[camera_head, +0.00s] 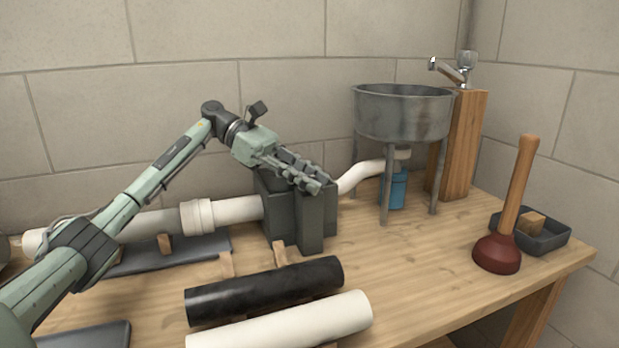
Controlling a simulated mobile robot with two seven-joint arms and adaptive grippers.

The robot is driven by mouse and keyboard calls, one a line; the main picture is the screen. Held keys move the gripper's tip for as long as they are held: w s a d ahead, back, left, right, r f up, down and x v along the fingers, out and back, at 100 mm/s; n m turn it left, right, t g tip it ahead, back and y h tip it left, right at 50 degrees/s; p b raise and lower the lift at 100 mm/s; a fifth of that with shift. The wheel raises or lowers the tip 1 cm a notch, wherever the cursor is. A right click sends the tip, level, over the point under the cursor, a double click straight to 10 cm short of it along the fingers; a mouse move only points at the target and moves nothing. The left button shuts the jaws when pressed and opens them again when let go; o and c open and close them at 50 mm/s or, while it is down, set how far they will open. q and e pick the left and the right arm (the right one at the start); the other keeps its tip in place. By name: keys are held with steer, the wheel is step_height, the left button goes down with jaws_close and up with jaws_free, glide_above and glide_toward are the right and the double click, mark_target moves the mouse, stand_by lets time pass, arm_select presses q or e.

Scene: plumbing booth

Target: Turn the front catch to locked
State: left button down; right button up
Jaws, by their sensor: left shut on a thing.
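A dark grey clamp block (282,215) stands on the bench around the end of the white pipe. My left gripper (318,184) reaches in from the left and lies over the top front of this block, its fingers pointing right and down. It is shut on a small dark part there, which looks like the front catch. The fingers hide most of the catch, so I cannot tell how far it is turned. My right gripper is not in view.
A black pipe (265,290) and a white pipe (290,322) lie in front. A metal basin (403,115) on legs, a blue container (396,190), a wooden post (462,145), a plunger (498,252) and a dark tray (562,236) stand right.

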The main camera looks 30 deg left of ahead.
arm_select(q)
steer(key=c, duration=1.3)
jaws_free()
steer(key=v, duration=1.1)
steer(key=shift+a+r, duration=0.1)
steer(key=shift+r, duration=0.05)
steer(key=shift+s+a+r, duration=0.1)
steer(key=shift+a, duration=0.3)
